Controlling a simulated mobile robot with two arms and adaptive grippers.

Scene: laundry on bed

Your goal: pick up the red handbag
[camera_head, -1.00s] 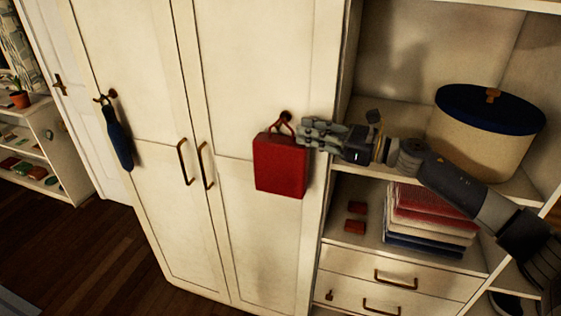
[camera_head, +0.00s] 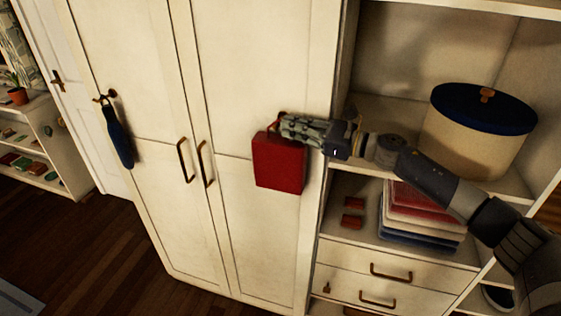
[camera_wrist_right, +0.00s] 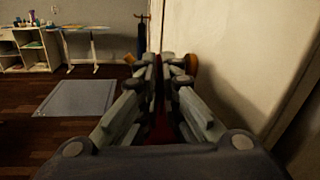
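The red handbag (camera_head: 279,164) hangs against the right wardrobe door, just below a brown wall hook. My right gripper (camera_head: 287,126) reaches in from the right at the top of the bag, and its fingers cover most of the handle and hook. In the right wrist view, the fingers (camera_wrist_right: 165,62) are close together, with a narrow red strip of the handbag (camera_wrist_right: 161,120) between them. They look shut on the handle. The round hook (camera_wrist_right: 191,64) shows beside the right fingertip. My left gripper is not in view.
The wardrobe door (camera_head: 240,80) is close behind the bag. A dark blue item (camera_head: 118,137) hangs on another hook at left. Right of the wardrobe, shelves hold a cream box with a blue lid (camera_head: 480,125) and folded cloths (camera_head: 420,215). Open floor (camera_head: 100,255) lies lower left.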

